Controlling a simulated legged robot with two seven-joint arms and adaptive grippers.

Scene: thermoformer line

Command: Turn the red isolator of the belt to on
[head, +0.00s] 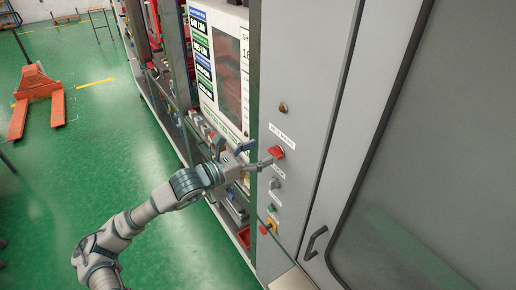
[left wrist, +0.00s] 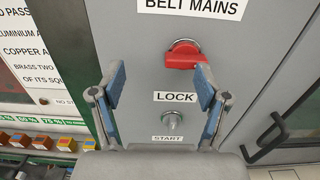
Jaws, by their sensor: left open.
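The red isolator (head: 276,152) is a rotary handle on the grey cabinet front, under a label reading BELT MAINS in the left wrist view. There its red handle (left wrist: 186,56) lies roughly level across a round grey base. My left gripper (head: 258,155) is open in front of the panel, just left of the isolator in the head view. In the left wrist view its fingers (left wrist: 160,72) stand wide apart below the handle. The right fingertip overlaps the handle's right end; I cannot tell whether they touch. My right gripper is not in view.
Below the isolator are a LOCK label (left wrist: 175,97) and a grey knob (left wrist: 172,120) above a START label. A red button (head: 264,229) sits lower. A door handle (head: 315,243) juts out at right. An orange pallet truck (head: 38,90) stands on the open green floor.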

